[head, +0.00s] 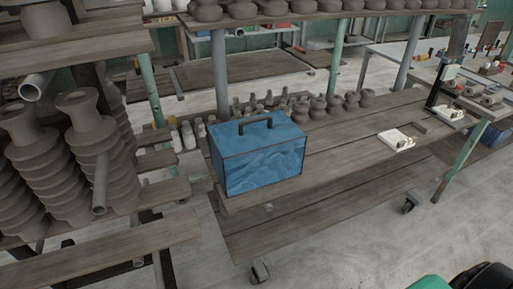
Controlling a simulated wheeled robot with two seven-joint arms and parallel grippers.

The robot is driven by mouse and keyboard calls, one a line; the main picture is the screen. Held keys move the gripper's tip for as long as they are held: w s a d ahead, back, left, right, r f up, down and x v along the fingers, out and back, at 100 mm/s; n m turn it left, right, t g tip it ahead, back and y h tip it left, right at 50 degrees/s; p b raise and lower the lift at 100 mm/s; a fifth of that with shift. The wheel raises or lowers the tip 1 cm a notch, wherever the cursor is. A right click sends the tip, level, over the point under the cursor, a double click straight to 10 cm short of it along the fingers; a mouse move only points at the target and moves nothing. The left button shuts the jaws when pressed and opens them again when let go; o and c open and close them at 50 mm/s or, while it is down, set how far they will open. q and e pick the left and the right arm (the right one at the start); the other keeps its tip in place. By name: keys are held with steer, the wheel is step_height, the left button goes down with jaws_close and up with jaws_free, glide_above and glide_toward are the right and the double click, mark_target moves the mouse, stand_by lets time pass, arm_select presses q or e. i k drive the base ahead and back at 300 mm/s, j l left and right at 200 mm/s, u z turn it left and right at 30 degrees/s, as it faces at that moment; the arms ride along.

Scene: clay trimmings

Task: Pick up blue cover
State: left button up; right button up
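A blue cover (262,164) in the head view, shaped like a box with a wrinkled, cloth-like surface and dark edges, stands upright at the near left end of a wooden shelf cart. A dark handle (255,122) sticks up from its top. Its back and far side are hidden, and I cannot tell what is inside. Nothing holds it. Neither of my grippers is in view.
The cart's wooden top (340,150) is bare right of the cover, with several clay pots (318,108) behind it. Stacked clay pots (85,150) and a rack stand left. An upper shelf (330,14) overhangs behind. Concrete floor (350,245) is open in front.

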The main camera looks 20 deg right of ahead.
mark_target(249, 153)
steer(key=i+l+u, duration=0.1)
steer(key=l, duration=0.35)
steer(key=i+l, duration=0.15)
steer(key=l, duration=0.25)
steer(key=i+l+u, duration=0.15)
steer(key=l, duration=0.3)
steer(key=l+u, duration=0.1)
steer(key=l, duration=0.35)
